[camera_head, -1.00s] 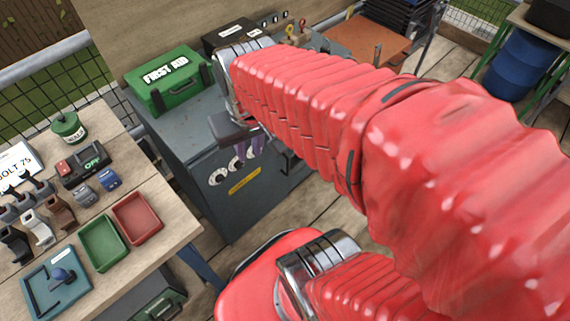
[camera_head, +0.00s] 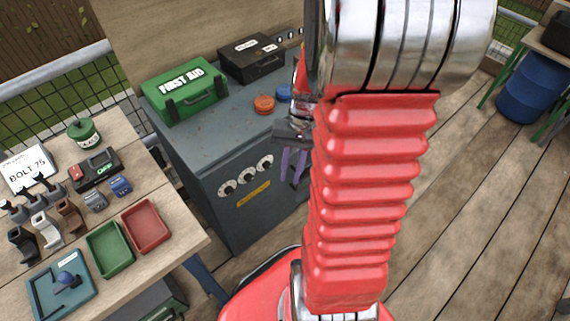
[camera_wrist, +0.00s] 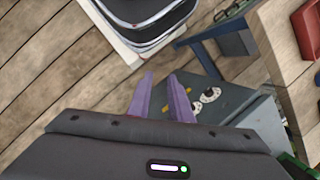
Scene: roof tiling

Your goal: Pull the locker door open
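The grey locker (camera_head: 232,205) stands left of my arm in the head view. Its front has a row of round dials and a yellow label (camera_head: 253,194). It also shows in the wrist view (camera_wrist: 232,103), right of my fingers. My gripper (camera_head: 290,180) has two purple fingers pointing down, near the right part of the locker front. In the wrist view my gripper (camera_wrist: 161,77) has its fingers apart, with nothing seen between them. I cannot tell whether the fingers touch the locker. My arm hides the locker's right end, and no door handle is clearly visible.
A green first aid box (camera_head: 185,90), a black box (camera_head: 248,62) and round orange and blue items lie on the locker top. A wooden workbench (camera_head: 180,232) with trays and tools stands at left. Plank floor (camera_head: 470,210) at right is clear up to a blue barrel (camera_head: 525,80).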

